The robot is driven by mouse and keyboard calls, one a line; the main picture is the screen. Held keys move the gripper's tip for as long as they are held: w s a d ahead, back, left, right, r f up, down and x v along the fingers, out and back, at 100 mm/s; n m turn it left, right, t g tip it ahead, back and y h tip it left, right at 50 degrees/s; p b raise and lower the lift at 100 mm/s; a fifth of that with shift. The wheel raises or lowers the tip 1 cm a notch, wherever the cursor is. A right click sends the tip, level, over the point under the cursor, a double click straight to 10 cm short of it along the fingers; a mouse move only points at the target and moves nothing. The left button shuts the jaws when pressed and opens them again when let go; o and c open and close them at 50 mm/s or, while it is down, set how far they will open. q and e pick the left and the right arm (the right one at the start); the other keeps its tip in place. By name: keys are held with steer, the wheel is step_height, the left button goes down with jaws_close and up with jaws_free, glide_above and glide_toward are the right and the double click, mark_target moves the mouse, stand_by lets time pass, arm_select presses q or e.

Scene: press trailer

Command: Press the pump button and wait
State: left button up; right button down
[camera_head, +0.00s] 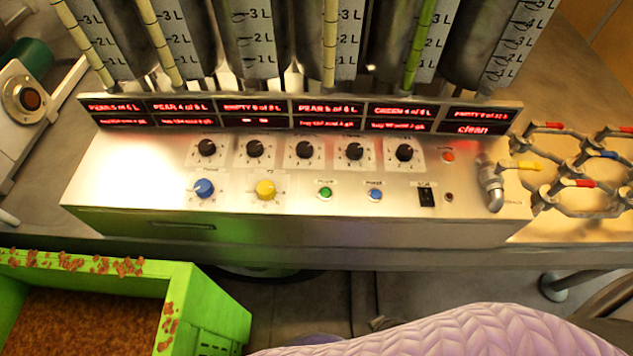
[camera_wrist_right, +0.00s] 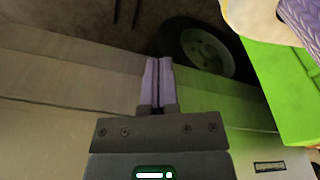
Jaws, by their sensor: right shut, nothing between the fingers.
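A metal control panel (camera_head: 130,160) spans the middle of the head view. A green button (camera_head: 325,192) and a blue button (camera_head: 375,194) sit in its lower row, with small labels I cannot read for certain. A red-orange button (camera_head: 448,156) is higher on the right, so I cannot tell which one is the pump button. My right gripper (camera_wrist_right: 158,62) shows only in the wrist view. Its purple fingers are shut together and empty, away from the panel buttons. My left gripper is in neither view.
Several black knobs, a blue knob (camera_head: 204,188), a yellow knob (camera_head: 265,189) and a black switch (camera_head: 427,196) surround the buttons. Red displays and tall cylinders stand behind. A metal tap (camera_head: 491,185) is at right. A green crate (camera_head: 215,310) and a wheel (camera_wrist_right: 205,52) are below.

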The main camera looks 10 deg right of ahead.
steer(key=w+a+r+m+t+p, duration=0.15)
steer(key=w+r+p, duration=0.35)
steer(key=r, duration=0.9)
steer(key=w+r+m+t+p, duration=0.15)
steer(key=w+r+p, duration=0.3)
steer(key=r, duration=1.05)
steer(key=w+a+f+m+t+y, duration=0.1)
steer(key=w+a+m+t+y, duration=0.1)
steer(key=w+m, duration=1.6)
steer(key=m+t+y, duration=0.1)
steer(key=m+y, duration=0.1)
steer(key=m, duration=0.1)
steer(key=shift+w+t, duration=0.15)
steer(key=shift+t, duration=0.15)
steer(key=shift+a+f, duration=0.1)
